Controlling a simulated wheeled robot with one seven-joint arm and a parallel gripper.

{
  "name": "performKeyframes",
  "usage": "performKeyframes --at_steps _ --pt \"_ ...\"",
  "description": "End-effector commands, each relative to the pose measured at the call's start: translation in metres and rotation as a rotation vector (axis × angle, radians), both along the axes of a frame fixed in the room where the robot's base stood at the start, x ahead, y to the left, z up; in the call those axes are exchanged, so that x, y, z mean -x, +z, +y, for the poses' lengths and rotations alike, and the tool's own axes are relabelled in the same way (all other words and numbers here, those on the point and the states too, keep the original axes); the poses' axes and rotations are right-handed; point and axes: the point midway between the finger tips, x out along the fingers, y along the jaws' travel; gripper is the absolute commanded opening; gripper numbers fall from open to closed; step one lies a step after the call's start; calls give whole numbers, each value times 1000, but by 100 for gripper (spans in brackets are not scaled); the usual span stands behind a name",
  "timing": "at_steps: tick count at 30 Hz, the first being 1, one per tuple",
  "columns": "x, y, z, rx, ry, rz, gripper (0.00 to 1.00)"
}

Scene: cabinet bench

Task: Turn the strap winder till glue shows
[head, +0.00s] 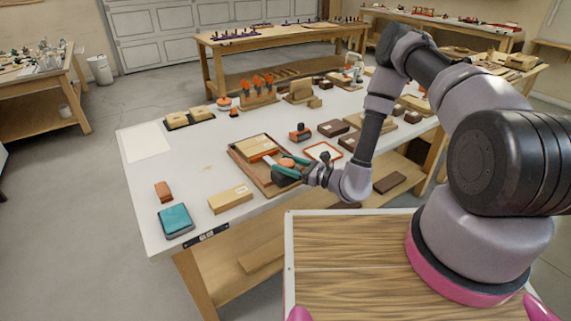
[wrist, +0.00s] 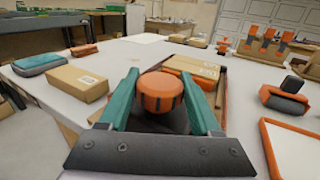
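The strap winder shows an orange round knob (wrist: 161,92) with dark notches in its side. It sits at a brown wooden tray (head: 246,170) on the white bench, and it also shows in the head view (head: 287,163). My gripper (wrist: 159,82) has its teal fingers on both sides of the knob, close against it; it appears shut on the knob. In the head view my gripper (head: 283,167) reaches in from the right. No glue is visible, and the area under the knob is hidden.
A tan box (head: 230,199), a teal pad (head: 175,220) and an orange-brown block (head: 163,191) lie left of the tray. An orange-framed white panel (head: 322,152) and an orange-and-dark tool (head: 299,133) lie right. A white sheet (head: 146,142) lies at the left end.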

Motion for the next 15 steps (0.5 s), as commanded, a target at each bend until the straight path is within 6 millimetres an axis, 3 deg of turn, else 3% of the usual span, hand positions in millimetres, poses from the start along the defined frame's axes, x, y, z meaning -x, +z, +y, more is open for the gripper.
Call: performKeyframes --at_steps 1,2,11,15 --pt "0 0 0 1 0 1 86" --pt "0 0 0 1 0 1 93" --pt "0 0 -1 0 1 0 93" --pt "4 -1 -10 0 -2 1 93"
